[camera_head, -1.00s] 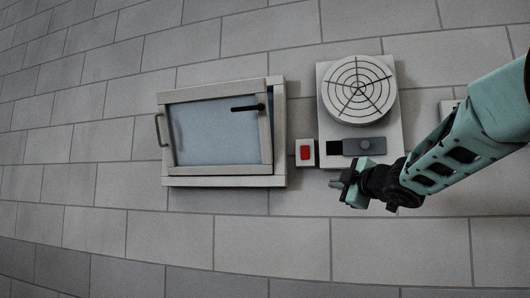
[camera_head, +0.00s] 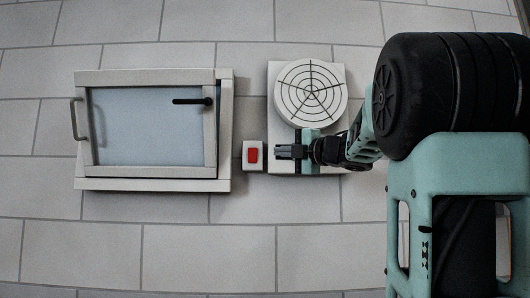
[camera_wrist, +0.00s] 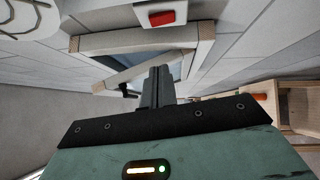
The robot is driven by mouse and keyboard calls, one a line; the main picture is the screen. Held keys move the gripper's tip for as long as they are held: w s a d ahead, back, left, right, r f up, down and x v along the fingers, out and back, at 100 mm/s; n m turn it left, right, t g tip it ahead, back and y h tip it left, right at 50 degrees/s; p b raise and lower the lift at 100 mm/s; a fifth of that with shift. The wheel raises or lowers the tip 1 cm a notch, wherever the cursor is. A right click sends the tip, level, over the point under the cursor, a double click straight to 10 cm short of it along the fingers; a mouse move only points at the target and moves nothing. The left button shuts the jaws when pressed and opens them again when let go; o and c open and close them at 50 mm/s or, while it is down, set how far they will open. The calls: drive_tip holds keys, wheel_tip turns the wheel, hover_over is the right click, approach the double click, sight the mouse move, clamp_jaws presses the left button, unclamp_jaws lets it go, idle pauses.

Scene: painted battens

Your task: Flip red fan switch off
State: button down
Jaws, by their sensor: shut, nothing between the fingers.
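The red switch (camera_head: 252,155) sits on a small white plate on the tiled wall, between the window and the fan panel. It also shows in the wrist view (camera_wrist: 161,17), near the top. My gripper (camera_head: 280,152) is shut and empty, its fingertips just right of the switch plate in the head view. I cannot tell whether the tips touch the plate; in the wrist view the fingers (camera_wrist: 159,75) appear apart from the switch. The round fan (camera_head: 311,92) with its dark grille is on a white panel behind and above my gripper. My gripper and wrist hide the panel's lower part.
A framed window (camera_head: 148,125) with a dark handle (camera_head: 192,101) and a side pull (camera_head: 76,119) is left of the switch. Wall below the switch is clear. A wooden piece of furniture (camera_wrist: 285,110) shows at right in the wrist view.

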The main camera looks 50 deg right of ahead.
drive_tip(key=p, duration=0.4)
approach(250, 151)
drive_tip(key=w+a, duration=0.3)
drive_tip(key=w, duration=0.1)
drive_tip(key=d, duration=0.1)
drive_tip(key=w, duration=0.1)
drive_tip(key=d+p, duration=0.1)
drive_tip(key=shift+w+d+r, duration=0.3)
drive_tip(key=shift+d+r, duration=0.05)
drive_tip(key=shift+w+d, duration=0.2)
drive_tip(key=shift+d, duration=0.05)
drive_tip(key=shift+w+r+p, duration=0.1)
drive_tip(key=shift+r+p, duration=0.15)
drive_tip(key=shift+p, duration=0.8)
drive_tip(key=shift+d+f, duration=0.15)
drive_tip(key=shift+f, duration=0.05)
